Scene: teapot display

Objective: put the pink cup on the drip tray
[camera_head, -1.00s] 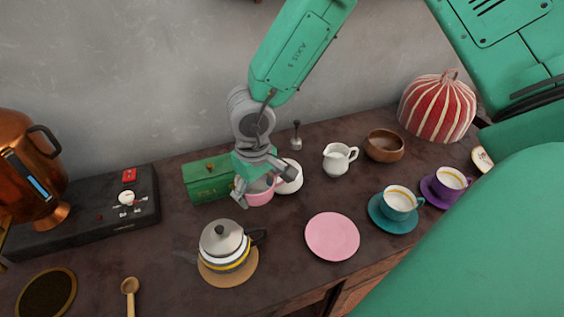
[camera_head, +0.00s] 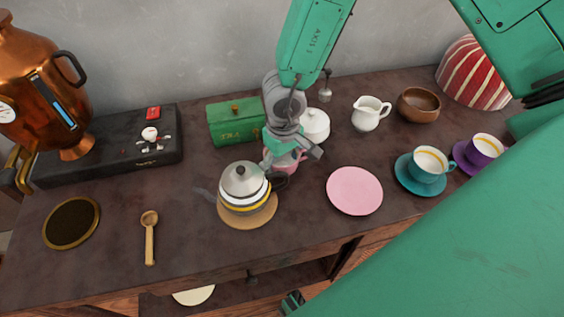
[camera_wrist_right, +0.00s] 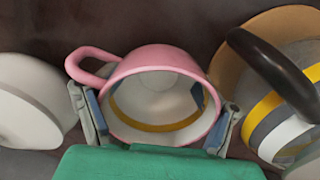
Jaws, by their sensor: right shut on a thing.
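The pink cup (camera_head: 284,164) is gripped by my right gripper (camera_head: 291,158), which partly hides it in the head view. In the right wrist view the pink cup (camera_wrist_right: 160,62) lies between the two fingers, with its handle at the left and a white inside with a yellow band. I cannot tell its exact height over the counter. The drip tray (camera_head: 71,223), a round dark disc with a brass rim, lies empty at the counter's left front. My left gripper is not in view.
The teapot (camera_head: 243,183) on its round mat (camera_head: 248,219) stands close beside the cup, toward the tray. A wooden spoon (camera_head: 149,236) lies farther left. Behind are a green box (camera_head: 236,123), a white lidded pot (camera_head: 316,124) and a copper urn (camera_head: 38,85). A pink saucer (camera_head: 354,191) is at right.

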